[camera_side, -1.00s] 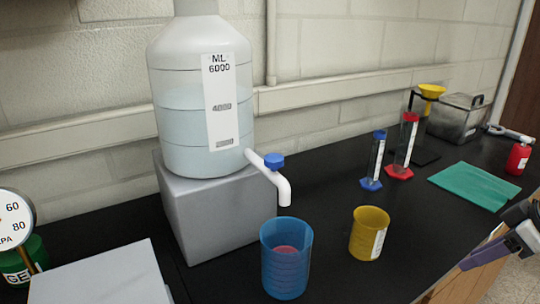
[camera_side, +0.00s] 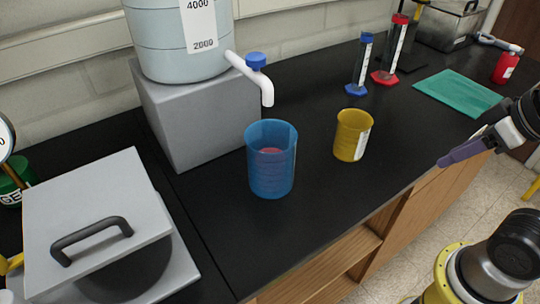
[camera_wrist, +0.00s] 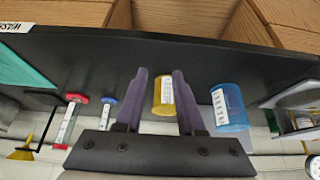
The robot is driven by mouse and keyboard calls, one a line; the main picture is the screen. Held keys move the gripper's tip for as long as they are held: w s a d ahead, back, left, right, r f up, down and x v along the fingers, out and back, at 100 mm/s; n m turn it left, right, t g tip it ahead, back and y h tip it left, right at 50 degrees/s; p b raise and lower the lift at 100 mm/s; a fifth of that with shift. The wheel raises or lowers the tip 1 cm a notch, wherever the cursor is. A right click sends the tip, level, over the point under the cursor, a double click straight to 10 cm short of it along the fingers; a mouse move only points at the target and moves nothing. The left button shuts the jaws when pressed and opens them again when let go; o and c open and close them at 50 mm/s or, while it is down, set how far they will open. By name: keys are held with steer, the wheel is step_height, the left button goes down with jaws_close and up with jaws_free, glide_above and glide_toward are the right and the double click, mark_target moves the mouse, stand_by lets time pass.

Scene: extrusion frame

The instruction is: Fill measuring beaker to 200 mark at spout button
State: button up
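A blue see-through beaker (camera_side: 270,170) stands upright on the black bench, in front of and below the spout's end. Something pinkish shows inside it; a white scale strip is on the same beaker in the wrist view (camera_wrist: 220,106). A smaller yellow beaker (camera_side: 350,140) with a white strip stands to its right. The white spout (camera_side: 252,78) with a blue button (camera_side: 256,60) comes off a large clear tank (camera_side: 165,40) of pale liquid. No stream shows. My gripper (camera_side: 447,160) is at the right, apart from both beakers. In the wrist view its purple fingers (camera_wrist: 160,72) are spread and empty.
The tank stands on a grey block (camera_side: 190,120). A blue cylinder (camera_side: 360,70) and red cylinder (camera_side: 391,55) stand behind the yellow beaker. A teal cloth (camera_side: 458,93) lies at right. A grey hinged device with a black handle (camera_side: 92,240) is at front left. Bench between is clear.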

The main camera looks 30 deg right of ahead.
jaws_close()
steer(key=w+a+r+m+t+h, duration=0.1)
steer(key=w+r+m, duration=0.1)
steer(key=w+r, duration=0.7)
steer(key=w+a+r+m+t+h, duration=0.15)
steer(key=w+r, duration=0.35)
steer(key=r, duration=0.9)
steer(key=w+a+r+n+y, duration=0.1)
steer(key=w+a, duration=0.1)
steer(key=a, duration=0.7)
steer(key=w+a+r+n+y, duration=0.1)
steer(key=w+a+r+n, duration=0.1)
steer(key=a, duration=0.8)
steer(key=shift+w+a+r+t, duration=0.2)
steer(key=shift+w+t, duration=0.25)
steer(key=shift+w, duration=0.25)
steer(key=shift+n+y, duration=0.25)
